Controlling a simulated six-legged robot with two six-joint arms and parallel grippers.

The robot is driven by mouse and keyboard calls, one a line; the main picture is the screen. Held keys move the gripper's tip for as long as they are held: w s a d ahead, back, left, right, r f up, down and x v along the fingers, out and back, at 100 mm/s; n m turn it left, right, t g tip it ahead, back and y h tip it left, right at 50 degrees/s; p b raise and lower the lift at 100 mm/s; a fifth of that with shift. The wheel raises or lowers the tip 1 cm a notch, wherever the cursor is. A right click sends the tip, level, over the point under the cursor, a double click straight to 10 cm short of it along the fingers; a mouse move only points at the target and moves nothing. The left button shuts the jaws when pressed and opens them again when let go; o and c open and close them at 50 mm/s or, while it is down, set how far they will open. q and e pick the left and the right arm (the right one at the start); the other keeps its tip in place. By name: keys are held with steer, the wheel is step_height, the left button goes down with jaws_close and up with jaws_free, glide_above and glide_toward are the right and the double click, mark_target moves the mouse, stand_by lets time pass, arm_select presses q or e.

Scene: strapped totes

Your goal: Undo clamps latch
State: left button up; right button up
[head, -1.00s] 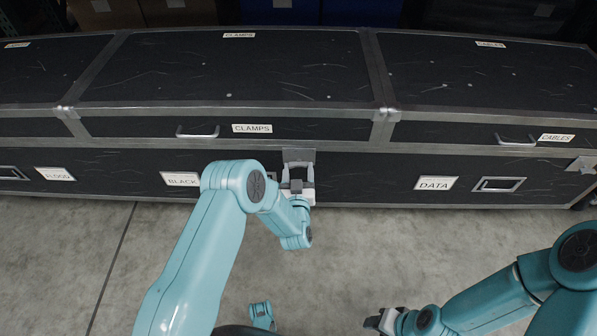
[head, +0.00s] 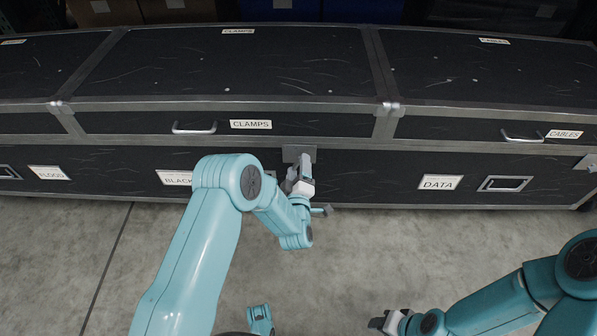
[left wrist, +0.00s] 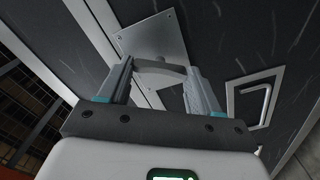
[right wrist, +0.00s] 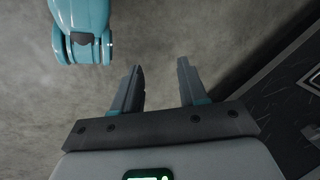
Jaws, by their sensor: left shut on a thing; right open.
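The clamps lid, with a CLAMPS label (head: 251,125) and a metal handle (head: 194,128), sits down on the long black case. Its latch plate (head: 299,153) is a grey metal square below that label, across the lid's lower edge. My left gripper (head: 300,184) is at the plate. In the left wrist view the plate (left wrist: 152,38) stands beyond the fingers, and the grey latch tab (left wrist: 160,70) is held between them. The fingers hide part of the latch in the head view. My right gripper (head: 384,322) is open and empty over the floor, low in the head view.
The CABLES lid (head: 480,72) lies to the right, with its own handle (head: 521,137). The case front carries a DATA label (head: 440,182) and a recessed handle (head: 504,184). The concrete floor (head: 380,250) before the case is clear. Shelves with boxes stand behind.

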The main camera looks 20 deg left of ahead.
arm_select(q)
steer(key=shift+f+n+b, duration=0.1)
steer(key=shift+n+b, duration=1.4)
steer(key=shift+n, duration=1.6)
arm_select(e)
steer(key=shift+t, duration=0.4)
steer(key=shift+w+d+f, duration=0.15)
steer(key=shift+w+f, duration=0.45)
steer(key=shift+f, duration=0.25)
steer(key=shift+w+d+f, duration=0.1)
steer(key=shift+w+f, duration=0.5)
steer(key=shift+f, duration=0.2)
steer(key=shift+w, duration=0.1)
arm_select(q)
steer(key=o, duration=1.1)
steer(key=shift+c, duration=0.2)
arm_select(e)
steer(key=s+r+g+p, duration=0.1)
steer(key=s+r+p, duration=0.2)
steer(key=r+p, duration=0.2)
arm_select(q)
steer(key=b+v, duration=0.6)
steer(key=v, duration=1)
steer(key=shift+s+b, duration=0.15)
steer(key=shift+b, duration=0.15)
arm_select(e)
steer(key=w+f+t, duration=0.1)
steer(key=w+f, duration=0.3)
steer(key=f, duration=0.2)
steer(key=shift+f+t, duration=0.3)
